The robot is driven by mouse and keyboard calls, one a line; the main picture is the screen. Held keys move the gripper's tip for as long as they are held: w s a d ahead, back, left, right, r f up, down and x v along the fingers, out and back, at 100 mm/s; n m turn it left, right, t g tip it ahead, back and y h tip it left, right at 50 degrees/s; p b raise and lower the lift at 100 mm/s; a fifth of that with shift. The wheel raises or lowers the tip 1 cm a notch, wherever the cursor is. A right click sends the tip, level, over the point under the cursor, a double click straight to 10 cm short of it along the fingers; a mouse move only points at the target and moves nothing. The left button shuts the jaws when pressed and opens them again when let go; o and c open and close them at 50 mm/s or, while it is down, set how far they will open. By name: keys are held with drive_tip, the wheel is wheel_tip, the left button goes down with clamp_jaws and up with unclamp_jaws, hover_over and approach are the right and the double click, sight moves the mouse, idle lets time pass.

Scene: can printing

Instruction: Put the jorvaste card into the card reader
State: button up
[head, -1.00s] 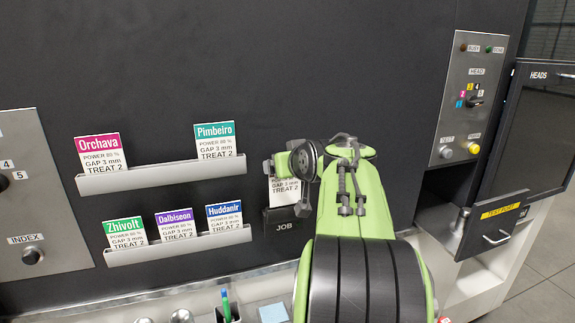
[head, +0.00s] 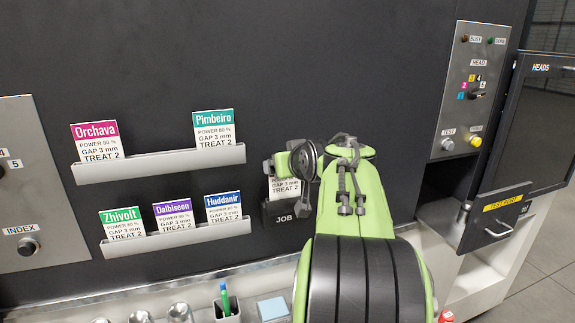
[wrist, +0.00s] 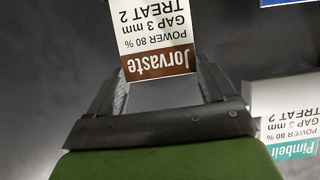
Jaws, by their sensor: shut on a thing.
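The jorvaste card (wrist: 155,40) is white with a brown name band. It shows upside down in the wrist view, between the two fingers of my gripper (wrist: 160,82), which is shut on it. In the head view my gripper (head: 270,167) is in front of the dark wall, and the lower part of the card (head: 286,190) shows below it. The card reader (head: 283,213) is the dark box marked JOB. The card's lower edge is right at the reader's top. I cannot tell whether it is in the slot.
Two card racks hang to the left, the upper (head: 160,163) with Orchava and Pimbeiro cards, the lower (head: 178,240) with Zhivolt, Dalbiseon and Huddanir cards. A control panel (head: 468,95) and an open dark door (head: 535,120) are at the right. A pen cup (head: 227,312) stands below.

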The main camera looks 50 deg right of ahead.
drive_tip(key=shift+f+b, duration=0.6)
drive_tip(key=shift+f, duration=0.1)
drive_tip(key=o, duration=1.5)
drive_tip(key=shift+o, duration=0.2)
drive_tip(key=v, duration=1.5)
drive_tip(key=shift+s+a, duration=0.2)
drive_tip(key=shift+s, duration=0.15)
drive_tip(key=shift+r, duration=0.1)
drive_tip(key=shift+w, duration=0.1)
